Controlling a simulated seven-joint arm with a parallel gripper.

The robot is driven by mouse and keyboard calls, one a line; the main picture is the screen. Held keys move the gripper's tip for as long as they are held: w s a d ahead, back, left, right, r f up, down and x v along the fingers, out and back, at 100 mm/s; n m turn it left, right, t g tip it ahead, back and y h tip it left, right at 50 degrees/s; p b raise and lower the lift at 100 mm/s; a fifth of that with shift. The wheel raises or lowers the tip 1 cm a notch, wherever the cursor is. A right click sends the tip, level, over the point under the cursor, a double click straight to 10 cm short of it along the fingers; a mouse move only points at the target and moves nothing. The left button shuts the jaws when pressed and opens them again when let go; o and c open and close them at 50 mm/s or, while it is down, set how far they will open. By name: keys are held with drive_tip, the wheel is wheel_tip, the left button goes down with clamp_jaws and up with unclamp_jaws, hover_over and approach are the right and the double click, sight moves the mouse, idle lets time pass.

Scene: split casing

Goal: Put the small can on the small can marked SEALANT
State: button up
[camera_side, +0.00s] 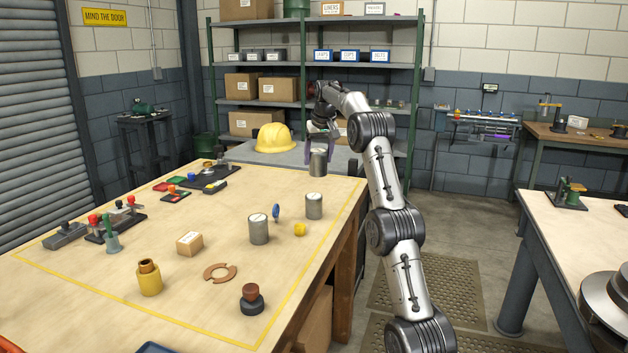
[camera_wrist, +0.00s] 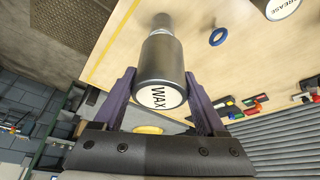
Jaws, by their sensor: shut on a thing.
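My gripper (camera_side: 319,143) is shut on a small grey can (camera_side: 318,163) and holds it above the far right part of the table. In the wrist view, this can (camera_wrist: 164,75) sits between the purple fingers (camera_wrist: 160,98), and its lid reads WAX. Another small grey can (camera_side: 314,206) stands upright on the table, apart from and nearer the side camera than the held can. A can (camera_wrist: 162,20) shows partly behind the held one in the wrist view, its label hidden. I cannot read SEALANT on any can.
A larger grey can (camera_side: 258,229) stands left of the small one. In the wrist view a can (camera_wrist: 281,8) reads GREASE. A blue ring (camera_side: 276,211) and a yellow piece (camera_side: 300,229) are close by. A yellow hard hat (camera_side: 274,138) lies behind the table.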

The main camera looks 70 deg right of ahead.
drive_tip(key=w+d+f, duration=0.1)
drive_tip(key=f, duration=0.1)
drive_tip(key=w+d+f, duration=0.1)
drive_tip(key=f, duration=0.1)
drive_tip(key=d+f, duration=0.1)
drive_tip(key=d, duration=0.1)
drive_tip(key=shift+w+f, duration=0.4)
drive_tip(key=shift+d+f, duration=0.1)
drive_tip(key=shift+f, duration=1.45)
drive_tip(key=shift+f, duration=0.1)
